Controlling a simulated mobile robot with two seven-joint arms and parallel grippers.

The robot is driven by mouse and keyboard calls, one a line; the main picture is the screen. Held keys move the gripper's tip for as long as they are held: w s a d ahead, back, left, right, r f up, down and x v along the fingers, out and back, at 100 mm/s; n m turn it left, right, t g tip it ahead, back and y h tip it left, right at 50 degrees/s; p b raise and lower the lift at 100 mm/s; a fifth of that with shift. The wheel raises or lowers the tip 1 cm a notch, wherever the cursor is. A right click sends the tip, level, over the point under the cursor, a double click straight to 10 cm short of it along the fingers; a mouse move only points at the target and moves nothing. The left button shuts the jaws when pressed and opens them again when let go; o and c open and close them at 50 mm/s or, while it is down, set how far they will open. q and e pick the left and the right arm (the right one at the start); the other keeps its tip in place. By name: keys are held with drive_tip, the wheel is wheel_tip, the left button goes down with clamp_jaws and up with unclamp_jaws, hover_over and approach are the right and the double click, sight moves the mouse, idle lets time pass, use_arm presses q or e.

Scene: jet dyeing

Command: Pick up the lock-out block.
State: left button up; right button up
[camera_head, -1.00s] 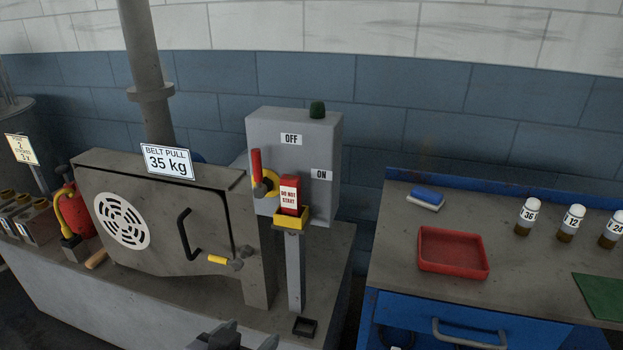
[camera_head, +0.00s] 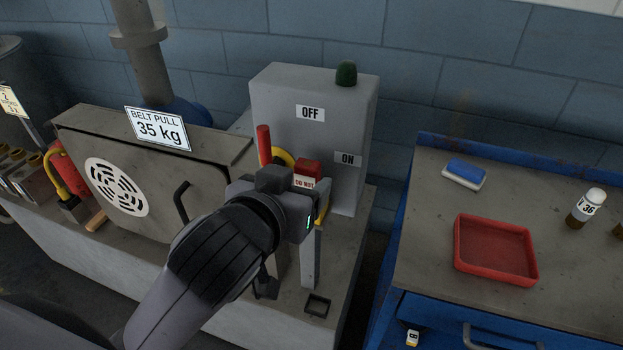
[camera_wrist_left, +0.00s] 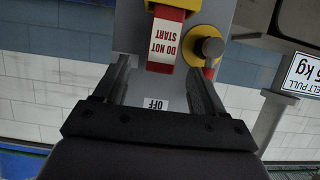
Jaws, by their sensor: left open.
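The lock-out block is red with a white "DO NOT START" label; in the head view only its top (camera_head: 307,168) shows above my left gripper (camera_head: 302,200). In the left wrist view the block (camera_wrist_left: 166,45) appears upside down, between the two open fingers of the left gripper (camera_wrist_left: 165,85), with space on both sides. My right gripper is not in view.
Behind stands a grey switch box (camera_head: 330,125) with OFF and ON labels and a red-handled lever (camera_head: 264,145). The grey machine housing (camera_head: 150,170) is to the left. A red tray (camera_head: 495,250) lies on the bench at right. A small dark square socket (camera_head: 317,305) is below.

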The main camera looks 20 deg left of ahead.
sight(305, 179)
use_arm(q)
drive_tip(key=shift+f+x, duration=0.15)
drive_tip(key=shift+x, duration=1.35)
drive_tip(key=shift+f+x, duration=0.15)
drive_tip(key=shift+x, duration=1.4)
drive_tip(key=shift+s+a, duration=0.1)
drive_tip(key=shift+s, duration=0.05)
drive_tip(key=shift+c, duration=0.3)
drive_tip(key=c, duration=1.1)
